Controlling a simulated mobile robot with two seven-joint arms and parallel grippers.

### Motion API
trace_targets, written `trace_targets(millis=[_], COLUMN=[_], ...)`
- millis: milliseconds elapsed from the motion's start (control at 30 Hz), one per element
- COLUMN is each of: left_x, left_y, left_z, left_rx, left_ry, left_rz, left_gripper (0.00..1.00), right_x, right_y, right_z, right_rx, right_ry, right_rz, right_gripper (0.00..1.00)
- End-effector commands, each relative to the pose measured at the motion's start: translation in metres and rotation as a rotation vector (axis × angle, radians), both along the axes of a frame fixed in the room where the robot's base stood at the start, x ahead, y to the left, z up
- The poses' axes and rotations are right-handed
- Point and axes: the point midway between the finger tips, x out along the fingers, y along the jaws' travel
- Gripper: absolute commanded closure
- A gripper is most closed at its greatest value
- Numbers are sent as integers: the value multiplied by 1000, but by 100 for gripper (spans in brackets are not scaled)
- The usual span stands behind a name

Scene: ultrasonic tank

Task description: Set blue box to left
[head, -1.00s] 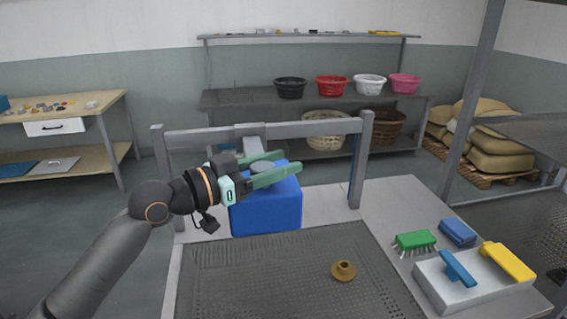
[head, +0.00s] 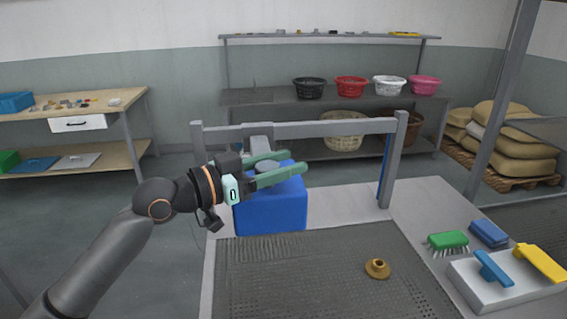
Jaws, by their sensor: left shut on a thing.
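The blue box (head: 270,208) is upright at the back of the bench, in front of the grey rail frame (head: 300,129) and nearer its left post. A grey round knob (head: 266,166) shows on its top. My left gripper (head: 288,165) comes in from the left above the box, its green fingers shut on the knob, one on each side. I cannot tell whether the box rests on the bench or hangs just above it. My right gripper is not in view.
A perforated grey plate (head: 315,275) with a brass-coloured fitting (head: 377,268) lies in front. The bench right of the box is clear.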

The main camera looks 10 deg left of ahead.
Motion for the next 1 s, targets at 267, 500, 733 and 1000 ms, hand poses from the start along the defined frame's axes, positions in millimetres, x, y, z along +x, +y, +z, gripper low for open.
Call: trace_targets(millis=[267, 500, 733, 1000], left_x=[1, 1, 0, -16], left_y=[2, 2, 1, 22], left_z=[-2, -1, -1, -4], left_rx=[7, 5, 4, 8], left_ry=[6, 4, 2, 1], left_rz=[4, 3, 2, 5], left_gripper=[43, 16, 16, 16], right_x=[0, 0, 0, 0], right_y=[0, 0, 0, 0], right_z=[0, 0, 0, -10], right_rx=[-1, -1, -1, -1], right_ry=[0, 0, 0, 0], right_rz=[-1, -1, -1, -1], right_gripper=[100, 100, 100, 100])
